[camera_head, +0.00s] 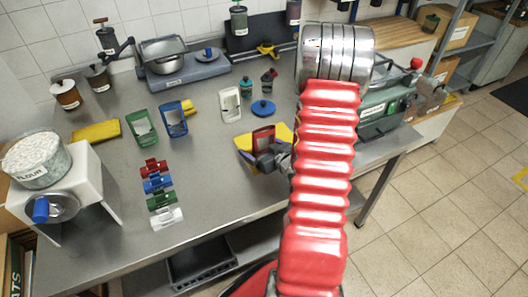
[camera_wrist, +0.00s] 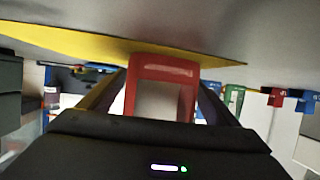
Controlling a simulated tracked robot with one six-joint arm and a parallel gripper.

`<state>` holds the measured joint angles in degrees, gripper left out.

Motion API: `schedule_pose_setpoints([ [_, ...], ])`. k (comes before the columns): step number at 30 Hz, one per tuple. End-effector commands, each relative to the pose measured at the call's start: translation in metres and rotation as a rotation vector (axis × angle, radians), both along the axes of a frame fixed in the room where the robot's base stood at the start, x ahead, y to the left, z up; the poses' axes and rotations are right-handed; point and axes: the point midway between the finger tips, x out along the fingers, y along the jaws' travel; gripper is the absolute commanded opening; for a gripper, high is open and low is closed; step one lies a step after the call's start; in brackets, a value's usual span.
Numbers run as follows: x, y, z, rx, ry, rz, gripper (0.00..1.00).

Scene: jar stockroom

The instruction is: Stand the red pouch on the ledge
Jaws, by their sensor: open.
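The red pouch (camera_head: 263,139), with a pale window in its red frame, stands upright on or by a yellow flat piece (camera_head: 247,141) on the steel table. My gripper (camera_head: 272,158) is at its near side, partly hidden by my arm. In the wrist view, which is upside down, the red pouch (camera_wrist: 163,68) shows between the two dark fingers of my gripper (camera_wrist: 160,95). The fingers are apart, one on each side of it; contact cannot be told. I cannot tell for certain which surface is the ledge.
A green pouch (camera_head: 141,127), a blue pouch (camera_head: 173,119) and a white pouch (camera_head: 230,104) stand on the table. Several coloured clips (camera_head: 158,184) lie nearer. A scale with a pot (camera_head: 187,72) is behind. A flour jar (camera_head: 38,160) is at the left. The table's front centre is clear.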

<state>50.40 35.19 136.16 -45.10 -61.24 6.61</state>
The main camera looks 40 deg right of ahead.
Motion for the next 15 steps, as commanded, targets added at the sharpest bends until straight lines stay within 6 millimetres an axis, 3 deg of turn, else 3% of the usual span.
schedule_pose_setpoints([
  [5, 0.0003, 0.0005, 0.0001, 0.0, 0.0, 0.001, 0.82],
  [15, 0.0006, 0.0009, 0.0001, 0.0, 0.0, 0.002, 0.58],
])
